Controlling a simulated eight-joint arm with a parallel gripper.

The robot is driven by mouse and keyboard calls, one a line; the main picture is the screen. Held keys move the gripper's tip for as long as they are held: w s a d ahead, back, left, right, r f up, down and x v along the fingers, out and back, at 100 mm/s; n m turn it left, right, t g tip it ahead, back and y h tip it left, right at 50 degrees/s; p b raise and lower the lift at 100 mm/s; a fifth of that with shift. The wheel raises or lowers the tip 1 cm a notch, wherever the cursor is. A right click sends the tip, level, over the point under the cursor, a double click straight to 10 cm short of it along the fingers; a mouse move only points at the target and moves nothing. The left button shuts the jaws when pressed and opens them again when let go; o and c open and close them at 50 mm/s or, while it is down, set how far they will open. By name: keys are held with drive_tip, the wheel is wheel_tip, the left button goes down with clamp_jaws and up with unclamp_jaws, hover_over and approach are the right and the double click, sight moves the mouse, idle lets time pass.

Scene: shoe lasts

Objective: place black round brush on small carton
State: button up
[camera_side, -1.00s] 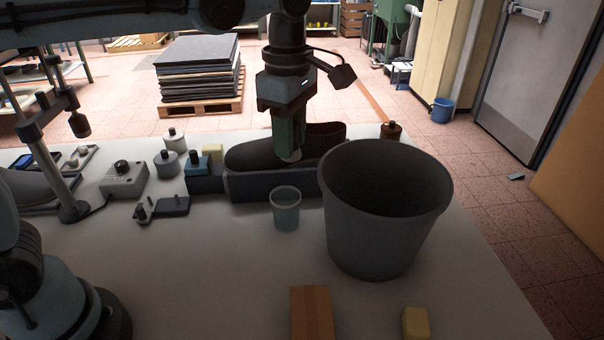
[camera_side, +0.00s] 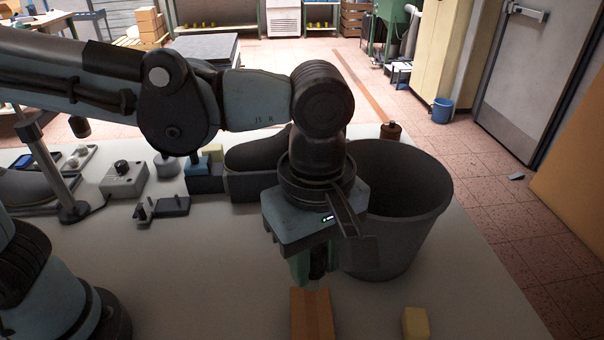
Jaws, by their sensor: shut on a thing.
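My gripper (camera_side: 316,272) points down at the centre of the table, just behind the small carton. It is shut on a dark thing, apparently the black round brush (camera_side: 318,262), which is mostly hidden by the fingers and the gripper body. The small carton (camera_side: 312,316) is a brown box with a lighter tape strip, at the bottom edge of the view and partly cut off. The gripper appears above and slightly behind the carton; whether anything touches it cannot be told.
A large grey bucket (camera_side: 400,255) stands close to the right of my gripper. A yellow block (camera_side: 415,323) lies right of the carton. A dark shoe (camera_side: 258,152) in a grey tray (camera_side: 250,186) is behind. The table is clear to the left of the carton.

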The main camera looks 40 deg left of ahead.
drive_tip(key=shift+f, duration=4.4)
drive_tip(key=shift+f, duration=0.1)
drive_tip(key=o, duration=1)
drive_tip(key=shift+o, duration=0.2)
wheel_tip(320, 180, up, 12)
drive_tip(key=shift+r, duration=0.1)
drive_tip(key=shift+w+a, duration=0.15)
drive_tip(key=shift+a, duration=0.25)
drive_tip(key=w+a+f+m+t, duration=0.1)
drive_tip(key=a+m, duration=0.3)
drive_tip(key=a, duration=0.4)
drive_tip(key=w+a+f+m+t, duration=0.1)
drive_tip(key=a+f+m+t, duration=0.1)
drive_tip(key=a+m, duration=0.3)
drive_tip(key=w+a+f+m+t, duration=0.1)
drive_tip(key=a+m+t, duration=0.3)
drive_tip(key=a, duration=0.8)
drive_tip(key=shift+w+f+m, duration=0.3)
drive_tip(key=shift+f, duration=0.3)
